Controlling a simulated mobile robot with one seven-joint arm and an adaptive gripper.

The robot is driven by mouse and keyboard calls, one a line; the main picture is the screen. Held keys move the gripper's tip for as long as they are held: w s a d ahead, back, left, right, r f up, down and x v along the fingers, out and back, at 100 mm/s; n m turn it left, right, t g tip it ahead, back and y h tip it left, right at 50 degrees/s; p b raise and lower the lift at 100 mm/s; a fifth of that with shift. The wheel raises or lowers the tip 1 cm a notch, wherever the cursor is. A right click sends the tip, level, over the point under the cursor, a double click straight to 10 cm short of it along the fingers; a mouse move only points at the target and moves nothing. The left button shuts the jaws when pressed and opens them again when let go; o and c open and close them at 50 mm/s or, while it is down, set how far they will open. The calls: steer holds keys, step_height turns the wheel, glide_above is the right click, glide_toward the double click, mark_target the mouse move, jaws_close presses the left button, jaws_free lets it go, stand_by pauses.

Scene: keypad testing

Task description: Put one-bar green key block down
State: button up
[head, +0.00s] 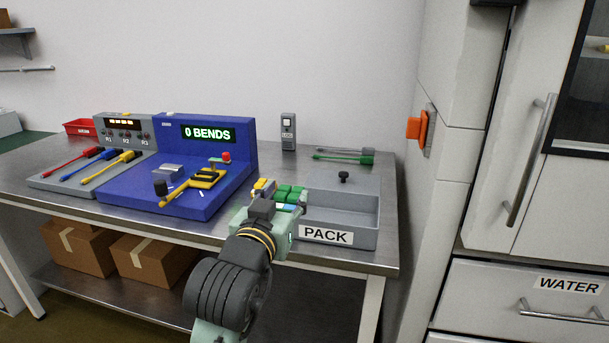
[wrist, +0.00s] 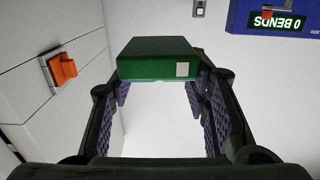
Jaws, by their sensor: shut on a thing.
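The green key block (wrist: 158,58) with a single white mark is between the two fingers of my gripper (wrist: 160,78) in the wrist view. The fingers are shut on its sides, and the white mark faces the camera at its right end. In the head view my gripper (head: 272,205) is at the front of the bench, just left of the grey PACK tray (head: 348,240).
A blue tester (head: 190,205) with a "0 BENDS" display stands left of my gripper, with a yellow tool on it. A grey rack (head: 60,181) holds red, blue and yellow tools. A small LOG device (head: 288,132) and a green tool (head: 345,158) are at the back.

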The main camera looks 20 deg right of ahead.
steer(key=p, duration=0.1)
steer(key=w+d+p, duration=0.1)
steer(key=shift+w+d+r+p, duration=0.15)
steer(key=shift+r+p, duration=0.1)
steer(key=shift+p, duration=0.15)
steer(key=w+d+f, duration=0.1)
steer(key=w, duration=0.1)
steer(key=w+d+f, duration=0.2)
steer(key=w+d+f+p, duration=0.1)
steer(key=w+d+f, duration=0.1)
steer(key=shift+w, duration=0.1)
steer(key=shift+f+b, duration=0.55)
steer(key=shift+f, duration=0.1)
steer(key=o, duration=1.1)
steer(key=shift+o, duration=0.2)
